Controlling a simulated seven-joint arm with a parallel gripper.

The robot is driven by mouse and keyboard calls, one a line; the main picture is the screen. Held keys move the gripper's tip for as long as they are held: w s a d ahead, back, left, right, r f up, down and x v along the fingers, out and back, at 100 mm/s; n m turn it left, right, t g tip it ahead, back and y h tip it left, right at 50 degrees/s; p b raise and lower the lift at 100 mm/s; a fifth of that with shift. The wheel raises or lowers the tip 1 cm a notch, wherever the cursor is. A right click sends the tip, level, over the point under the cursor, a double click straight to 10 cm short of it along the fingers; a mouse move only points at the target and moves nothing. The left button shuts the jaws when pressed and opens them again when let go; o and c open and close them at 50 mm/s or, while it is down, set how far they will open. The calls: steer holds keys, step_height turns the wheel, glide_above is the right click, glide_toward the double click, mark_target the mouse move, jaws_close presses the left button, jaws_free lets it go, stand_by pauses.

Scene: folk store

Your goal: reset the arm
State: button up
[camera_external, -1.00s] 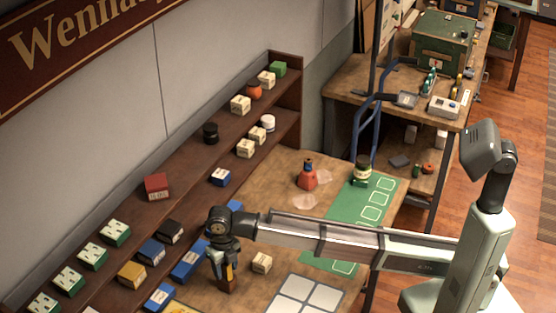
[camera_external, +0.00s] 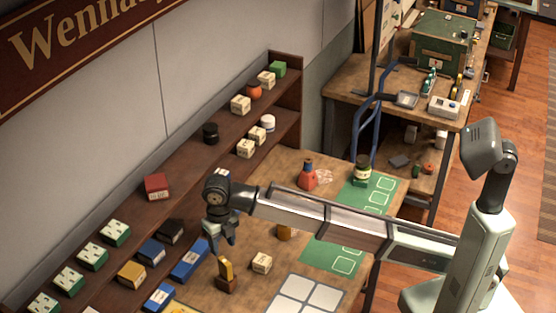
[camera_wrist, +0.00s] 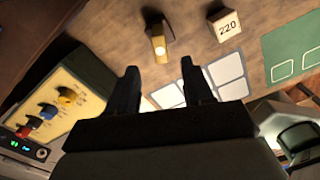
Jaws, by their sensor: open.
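My gripper (camera_external: 222,240) is open and empty in the external view, raised above the wooden table beside the shelf. Its two dark fingers (camera_wrist: 155,95) stand apart in the wrist view with nothing between them. Below it in the external view stands a small brown and yellow item (camera_external: 226,276) on the table. It also shows in the wrist view (camera_wrist: 159,43), beyond the fingertips. My arm reaches in from the right above the table.
A cream box marked 220 (camera_external: 262,263) stands near the brown and yellow item. A white-squared mat (camera_external: 305,297) and a green mat (camera_external: 333,258) lie to the right. A red bottle (camera_external: 307,177) and a green jar (camera_external: 362,171) stand farther back. The shelf (camera_external: 190,165) holds several boxes.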

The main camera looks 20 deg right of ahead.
steer(key=shift+r, duration=0.65)
